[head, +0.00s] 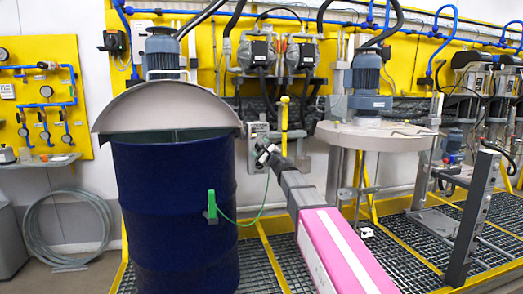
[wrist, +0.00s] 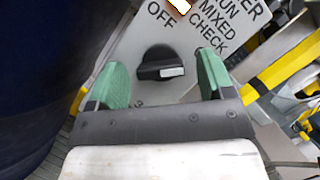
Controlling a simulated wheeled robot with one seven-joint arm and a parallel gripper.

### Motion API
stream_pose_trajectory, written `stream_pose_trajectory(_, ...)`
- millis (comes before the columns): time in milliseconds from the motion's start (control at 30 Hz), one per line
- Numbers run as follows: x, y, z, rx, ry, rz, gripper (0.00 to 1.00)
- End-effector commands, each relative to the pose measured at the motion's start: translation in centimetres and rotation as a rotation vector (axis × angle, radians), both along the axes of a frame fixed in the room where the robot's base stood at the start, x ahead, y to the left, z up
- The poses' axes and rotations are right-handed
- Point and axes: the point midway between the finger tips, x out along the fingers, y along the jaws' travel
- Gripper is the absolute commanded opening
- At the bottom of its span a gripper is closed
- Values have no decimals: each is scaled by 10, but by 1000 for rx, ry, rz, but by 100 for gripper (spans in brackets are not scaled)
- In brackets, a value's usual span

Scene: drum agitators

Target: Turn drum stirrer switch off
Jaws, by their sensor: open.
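The switch is a black rotary knob (wrist: 158,65) with a white mark, on a grey panel (wrist: 190,40). In the wrist view its white mark points right, and the lettering OFF, RUN, MIXED and CHECK is printed above it. My gripper (wrist: 160,78) is open, with one green finger on each side of the knob and gaps to both. In the head view my gripper (head: 264,153) is at the grey switch box (head: 257,130), right of the blue drum (head: 175,210); the knob is hidden there. The stirrer motor (head: 163,50) stands above the drum's grey lid (head: 165,107).
A green clamp (head: 211,206) with a green cable hangs on the drum's right side. A yellow post (head: 284,125) stands just right of the switch box. A second stirrer with a round cover (head: 375,136) is further right. Metal grating (head: 265,262) covers the floor.

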Motion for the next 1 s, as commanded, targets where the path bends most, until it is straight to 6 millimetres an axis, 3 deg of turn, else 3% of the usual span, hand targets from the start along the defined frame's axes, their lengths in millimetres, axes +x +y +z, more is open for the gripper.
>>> stream_pose_trajectory(200,0,0,0,0,0,0,74)
stream_pose_trajectory(367,0,0,0,0,0,0,25)
stream_pose_trajectory(667,0,0,0,-18,-5,0,25)
stream_pose_trajectory(1000,0,0,1,-195,-56,0,25)
